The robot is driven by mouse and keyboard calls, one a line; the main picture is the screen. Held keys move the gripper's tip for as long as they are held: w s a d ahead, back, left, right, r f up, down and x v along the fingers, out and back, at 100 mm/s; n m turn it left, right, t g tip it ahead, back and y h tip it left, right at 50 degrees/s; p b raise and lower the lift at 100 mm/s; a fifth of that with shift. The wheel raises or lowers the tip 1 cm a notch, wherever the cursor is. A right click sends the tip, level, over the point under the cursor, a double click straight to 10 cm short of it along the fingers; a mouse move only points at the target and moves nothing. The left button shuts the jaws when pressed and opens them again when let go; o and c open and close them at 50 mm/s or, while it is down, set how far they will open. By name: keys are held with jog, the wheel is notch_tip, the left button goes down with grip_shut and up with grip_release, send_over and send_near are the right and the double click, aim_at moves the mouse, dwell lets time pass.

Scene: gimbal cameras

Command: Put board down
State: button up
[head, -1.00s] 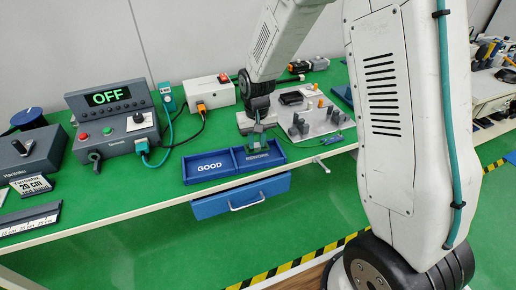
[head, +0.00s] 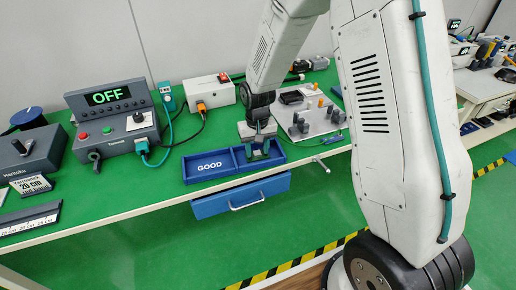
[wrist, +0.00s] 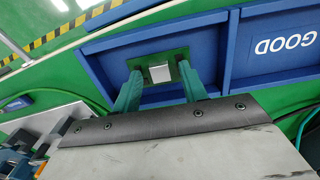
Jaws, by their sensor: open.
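The small green board (wrist: 177,57), with a silver square part on it, is in the unlabelled-looking right compartment of the blue tray (wrist: 232,50), beside the compartment marked GOOD. My gripper (wrist: 160,72) is open, its two teal fingers on either side of the board; I cannot tell whether they touch it. In the head view my gripper (head: 258,152) reaches down into the right compartment of the tray (head: 212,178). There the fingers largely hide the board and any label in that compartment.
A control box (head: 115,125) showing OFF stands left of the tray. A grey fixture plate (head: 318,123) with pegs and blocks is to the right. A blue drawer (head: 240,196) sticks out below the bench edge.

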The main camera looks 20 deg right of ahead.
aim_at(257, 153)
jog(key=s+r, duration=0.3)
jog(key=r, duration=0.6)
jog(key=s+r, duration=0.2)
jog(key=r, duration=0.8)
jog(key=s+d+r, duration=0.1)
jog(key=s+r, duration=0.1)
jog(key=s, duration=0.6)
jog(key=s+d+r, duration=0.1)
jog(key=s+r, duration=0.2)
jog(key=s, duration=0.5)
jog(key=s+d+r+n+t, duration=0.1)
jog(key=s+r, duration=0.2)
jog(key=s, duration=0.6)
jog(key=shift+d+r, duration=0.15)
jog(key=shift+r, duration=0.1)
